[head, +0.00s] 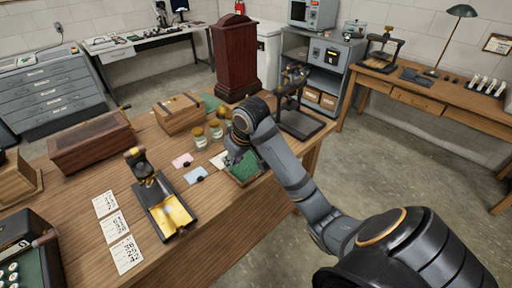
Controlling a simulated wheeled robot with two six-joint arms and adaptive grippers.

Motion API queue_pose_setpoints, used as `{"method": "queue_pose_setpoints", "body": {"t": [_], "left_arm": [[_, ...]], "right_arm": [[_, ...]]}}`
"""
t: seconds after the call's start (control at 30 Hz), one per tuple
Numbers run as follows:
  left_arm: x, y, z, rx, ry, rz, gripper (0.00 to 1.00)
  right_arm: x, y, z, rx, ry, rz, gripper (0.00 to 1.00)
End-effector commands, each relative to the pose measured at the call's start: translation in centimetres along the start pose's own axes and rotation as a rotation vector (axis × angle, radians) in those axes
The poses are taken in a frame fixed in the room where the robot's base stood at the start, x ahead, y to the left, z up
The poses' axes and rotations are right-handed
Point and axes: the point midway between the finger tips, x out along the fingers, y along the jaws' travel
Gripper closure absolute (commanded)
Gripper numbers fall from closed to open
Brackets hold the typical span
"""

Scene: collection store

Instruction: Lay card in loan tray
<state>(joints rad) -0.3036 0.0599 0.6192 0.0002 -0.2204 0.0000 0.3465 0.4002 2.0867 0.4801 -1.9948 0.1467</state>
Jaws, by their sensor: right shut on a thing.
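My right gripper (236,154) reaches in over the loan tray, pointing down, and is shut on a card. My own wrist and fingers hide most of the grip. A pale card edge (218,160) shows just left of the fingers; I cannot tell whether it touches the tray. The green-lined loan tray (246,171) lies on the wooden table under the gripper, partly covered by my arm. A pink card (182,160) and a light blue card (195,175) lie on the table to the left, each with a small dark piece on it. My left gripper is out of view.
A dark red wooden case (235,60) and a black press (298,115) stand behind. A brass-coloured pan (170,215) and white number cards (115,229) lie front left. Bare wood is free before the tray.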

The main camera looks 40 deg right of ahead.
Motion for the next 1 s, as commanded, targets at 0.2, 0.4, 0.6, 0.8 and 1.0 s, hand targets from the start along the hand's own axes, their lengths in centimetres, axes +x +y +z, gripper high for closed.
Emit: {"method": "queue_pose_setpoints", "body": {"t": [0.2,0.4,0.6,0.8,1.0], "left_arm": [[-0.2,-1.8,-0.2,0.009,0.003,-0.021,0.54],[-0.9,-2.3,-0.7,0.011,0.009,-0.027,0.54],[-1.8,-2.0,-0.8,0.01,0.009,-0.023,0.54],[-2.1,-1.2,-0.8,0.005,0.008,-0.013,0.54],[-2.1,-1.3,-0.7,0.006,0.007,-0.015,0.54]], "right_arm": [[0.1,-0.2,0.0,0.01,0.0,0.006,0.95],[2.1,3.6,-0.8,0.013,-0.006,0.012,0.95],[5.6,8.6,-1.9,0.014,-0.005,0.006,0.95],[9.7,11.3,-1.7,0.011,-0.002,0.005,0.95],[10.8,12.0,-1.7,0.009,0.001,0.005,0.95]]}}
